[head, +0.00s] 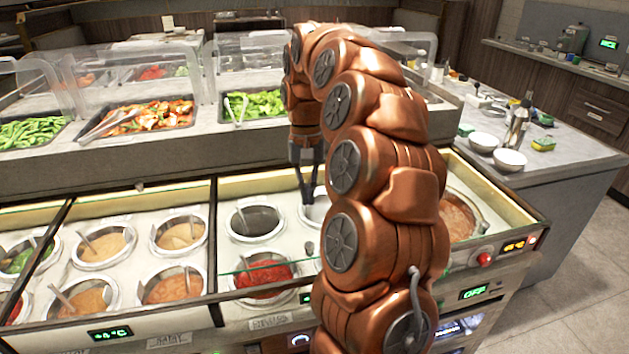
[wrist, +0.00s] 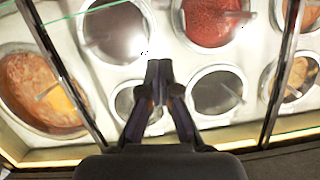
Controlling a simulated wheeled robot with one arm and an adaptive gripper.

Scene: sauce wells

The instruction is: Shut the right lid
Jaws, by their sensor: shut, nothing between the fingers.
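The sauce counter (head: 230,188) has wells set in pale panels, split by dark rails. A clear pane with a greenish edge (head: 262,267) crosses the middle section near the red sauce well (head: 262,280); it looks like part of a glass lid, but its full outline is hard to see. My gripper (head: 307,200) is shut and empty, pointing down over the back of the middle section. In the wrist view the gripper (wrist: 158,66) shows above the pale panel among the wells; I cannot tell whether it touches anything. My arm hides much of the right section.
A large orange sauce well (head: 458,215) is at the right end. Dark rails (wrist: 60,75) flank the middle section. Behind stand food trays (head: 150,117) under clear guards (head: 250,50). White bowls (head: 509,160) and a bottle (head: 519,125) stand on the right counter.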

